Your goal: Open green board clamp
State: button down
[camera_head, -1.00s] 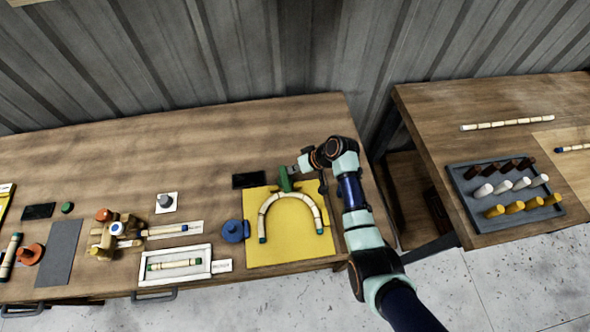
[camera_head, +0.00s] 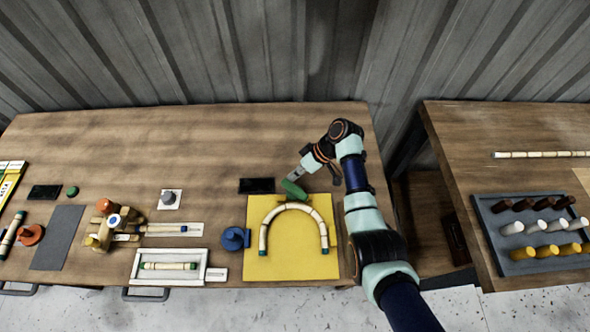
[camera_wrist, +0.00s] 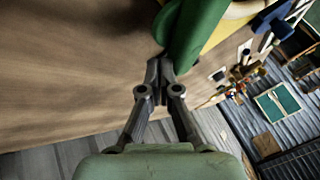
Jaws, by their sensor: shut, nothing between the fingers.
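The yellow board (camera_head: 262,268) lies near the front of the left table. A U-shaped pale rattan piece (camera_head: 263,232) with dark green ends lies on it. The green board clamp (camera_head: 293,190) is at the board's back edge, over the top of the curve, and its bar slants down to the right. In the wrist view the green clamp (camera_wrist: 198,28) fills the upper middle. My gripper (camera_head: 297,175) is just behind the clamp. Its fingertips (camera_wrist: 160,68) are shut and empty, against or very near the clamp's side; I cannot tell whether they touch.
A blue knob (camera_head: 234,238) stands left of the board, and a black pad (camera_head: 257,186) lies behind it. A white-framed tray (camera_head: 143,274) and a wooden fixture (camera_head: 107,232) are further left. The table behind is clear. A grey peg rack (camera_head: 520,236) is on the right table.

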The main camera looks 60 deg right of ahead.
jog(key=shift+w+a+p, duration=0.3)
jog(key=shift+w+a, duration=0.15)
jog(key=shift+a, duration=0.05)
jog(key=shift+w+a+f, duration=0.1)
jog(key=shift+w+a, duration=0.15)
jog(key=shift+a, duration=0.15)
dwell(0.6)
